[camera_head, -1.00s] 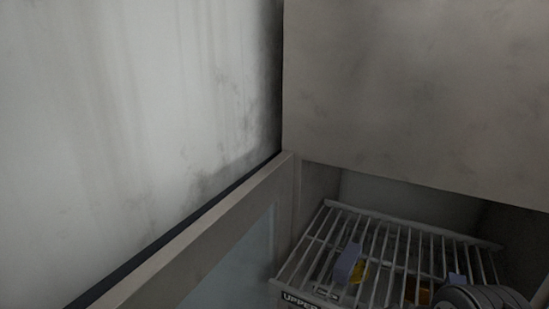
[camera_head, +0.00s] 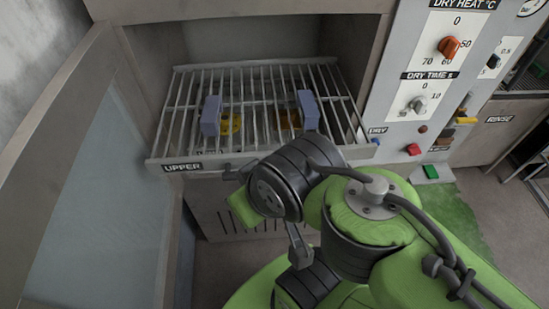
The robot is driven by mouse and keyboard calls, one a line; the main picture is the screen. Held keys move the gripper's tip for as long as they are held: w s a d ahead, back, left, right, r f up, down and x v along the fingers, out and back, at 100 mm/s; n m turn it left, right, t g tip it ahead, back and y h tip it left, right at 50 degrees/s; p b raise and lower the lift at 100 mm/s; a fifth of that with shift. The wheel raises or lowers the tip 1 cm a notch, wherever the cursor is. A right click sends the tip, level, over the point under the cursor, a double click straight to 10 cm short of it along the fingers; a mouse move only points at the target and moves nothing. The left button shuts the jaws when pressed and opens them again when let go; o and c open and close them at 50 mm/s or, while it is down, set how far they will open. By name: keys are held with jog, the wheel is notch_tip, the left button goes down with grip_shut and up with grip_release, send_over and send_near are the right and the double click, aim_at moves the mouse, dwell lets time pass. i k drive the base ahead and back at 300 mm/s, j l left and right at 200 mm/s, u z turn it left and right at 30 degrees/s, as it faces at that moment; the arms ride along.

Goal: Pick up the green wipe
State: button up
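I cannot pick out the green wipe for certain. A small green block (camera_head: 431,172) shows low on the front of the control panel at the right. My gripper (camera_head: 266,214) is in the lower middle of the head view, in front of the wire rack. Its two dark fingers stand wide apart, one at the upper left and one at the lower right of the wrist. A green piece shows at the wrist's left edge, in the same colour as my arm. I see nothing clearly held. My arm hides part of the rack's front and the floor.
The wire rack (camera_head: 270,77) labelled UPPER sticks out of an open cabinet and bears two blue-grey clips (camera_head: 211,115) (camera_head: 308,109) with yellow pieces near them. The open glass door (camera_head: 100,185) stands at the left. The control panel (camera_head: 400,70) with knobs stands at the right.

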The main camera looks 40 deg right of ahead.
aim_at(431, 173)
jog(key=z, duration=2.9)
